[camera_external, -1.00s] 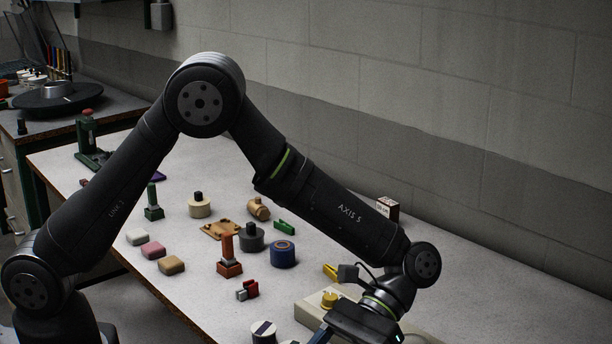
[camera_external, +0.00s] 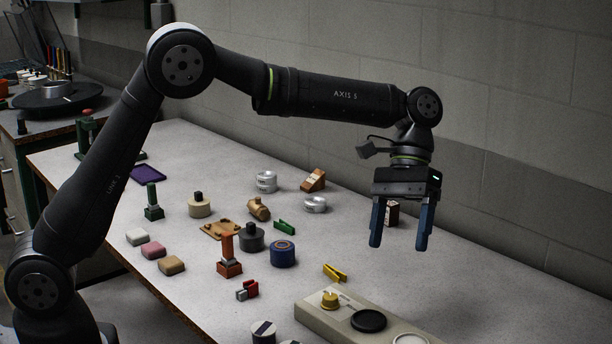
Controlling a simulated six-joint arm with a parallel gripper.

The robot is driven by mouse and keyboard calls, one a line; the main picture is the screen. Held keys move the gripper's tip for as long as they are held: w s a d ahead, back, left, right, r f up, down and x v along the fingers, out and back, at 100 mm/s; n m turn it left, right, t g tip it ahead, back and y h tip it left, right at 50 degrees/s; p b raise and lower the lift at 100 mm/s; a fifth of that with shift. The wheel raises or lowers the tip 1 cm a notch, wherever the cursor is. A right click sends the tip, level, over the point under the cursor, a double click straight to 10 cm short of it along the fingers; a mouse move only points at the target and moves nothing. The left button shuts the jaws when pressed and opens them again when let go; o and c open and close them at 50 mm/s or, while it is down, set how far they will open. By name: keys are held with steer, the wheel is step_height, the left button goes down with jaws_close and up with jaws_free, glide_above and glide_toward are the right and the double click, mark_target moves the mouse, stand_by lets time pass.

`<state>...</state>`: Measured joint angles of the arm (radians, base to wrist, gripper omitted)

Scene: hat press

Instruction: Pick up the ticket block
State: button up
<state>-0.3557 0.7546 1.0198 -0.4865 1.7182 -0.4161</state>
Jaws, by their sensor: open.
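My gripper (camera_external: 399,245) is open and empty, pointing down, with two blue fingers held above the right part of the table.
A beige panel (camera_external: 318,313) with a yellow knob and dark disc lies at the front right. A yellow clip (camera_external: 335,273), blue roll (camera_external: 283,254), orange-brown wedge (camera_external: 313,181) and silver tins (camera_external: 266,182) stand left of my gripper. Several stamps and pads lie further left.

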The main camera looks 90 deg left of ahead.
steer(key=s+a+r+t+y, duration=0.1)
steer(key=a+t+y, duration=0.15)
steer(key=a, duration=1.25)
steer(key=s+a+r+m+t+y, duration=0.1)
steer(key=a+y, duration=0.3)
steer(key=a, duration=1.1)
steer(key=s+a+r+t+y, duration=0.1)
steer(key=a+r+t+y, duration=0.15)
steer(key=a, duration=1.25)
glide_toward(388, 203)
steer(key=a+x, duration=0.1)
steer(key=x, duration=0.4)
steer(key=shift+g, duration=0.4)
steer(key=shift+x, duration=2.8)
steer(key=shift+d, duration=0.1)
steer(key=c, duration=1.1)
steer(key=shift+r, duration=0.1)
